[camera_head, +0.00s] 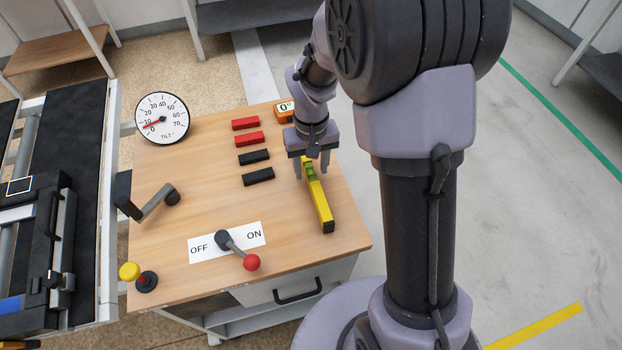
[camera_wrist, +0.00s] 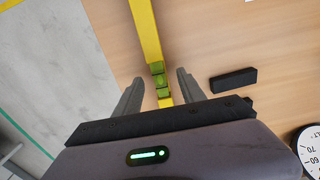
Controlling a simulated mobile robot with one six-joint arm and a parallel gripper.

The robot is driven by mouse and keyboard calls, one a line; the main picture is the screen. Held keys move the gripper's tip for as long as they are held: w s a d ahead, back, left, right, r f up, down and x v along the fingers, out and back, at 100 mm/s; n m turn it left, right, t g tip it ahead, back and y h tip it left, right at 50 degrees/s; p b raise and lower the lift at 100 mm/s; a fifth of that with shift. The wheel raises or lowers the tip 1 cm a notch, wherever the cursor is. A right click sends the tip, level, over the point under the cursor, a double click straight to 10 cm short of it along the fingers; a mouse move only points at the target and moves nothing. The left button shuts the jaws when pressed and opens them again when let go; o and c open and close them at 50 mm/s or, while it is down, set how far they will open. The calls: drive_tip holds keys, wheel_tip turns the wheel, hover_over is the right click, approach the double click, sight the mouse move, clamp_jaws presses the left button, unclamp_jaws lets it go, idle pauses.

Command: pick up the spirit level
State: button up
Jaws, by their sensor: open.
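The spirit level is a long yellow bar (camera_head: 320,206) with a green vial part, lying on the right side of the wooden tabletop (camera_head: 200,212) in the head view. In the wrist view the level (camera_wrist: 146,30) runs from the top edge down between my fingers, its green vial (camera_wrist: 158,80) near the fingertips. My gripper (camera_head: 312,170) is over the level's far end, with one finger on each side of it. It also shows in the wrist view (camera_wrist: 159,78), where the fingers are apart with a gap on both sides of the bar. The level's far end is hidden by my gripper.
Two red blocks (camera_head: 248,139) and two black blocks (camera_head: 256,168) lie left of the level. An orange box (camera_head: 284,112) marked 0° stands just behind.

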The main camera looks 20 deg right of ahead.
wheel_tip(320, 180, down, 2)
drive_tip(key=shift+f, duration=0.2)
drive_tip(key=shift+r, duration=0.15)
drive_tip(key=shift+c, duration=1.1)
clamp_jaws()
drive_tip(key=shift+w, duration=0.1)
